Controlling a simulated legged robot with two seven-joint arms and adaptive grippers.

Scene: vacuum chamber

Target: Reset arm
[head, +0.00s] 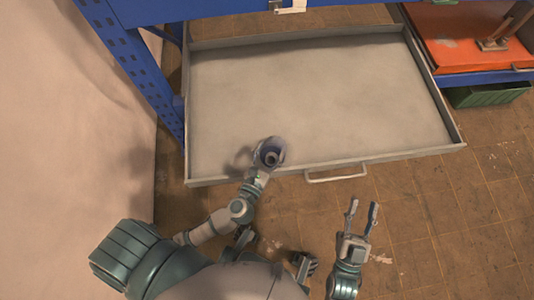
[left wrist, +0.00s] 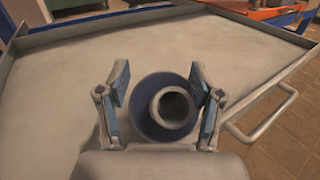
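My left gripper (head: 268,158) is over the front edge of the grey drawer tray (head: 320,95), at a round dark blue part with a grey tube opening (head: 272,157). In the left wrist view, the part (left wrist: 150,126) sits between the two blue-padded fingers of the left gripper (left wrist: 163,95), its tube mouth facing the camera. Whether the pads press on it, and whether it rests on the tray, I cannot tell. My right gripper (head: 363,213) is open and empty, in front of the tray and right of its handle.
The tray is pulled out and otherwise bare; its handle (head: 336,174) sticks out in front. A blue rack post (head: 135,65) stands at the left. An orange surface (head: 465,45) and a green bin (head: 488,95) are at the right. The tiled floor at the right front is open.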

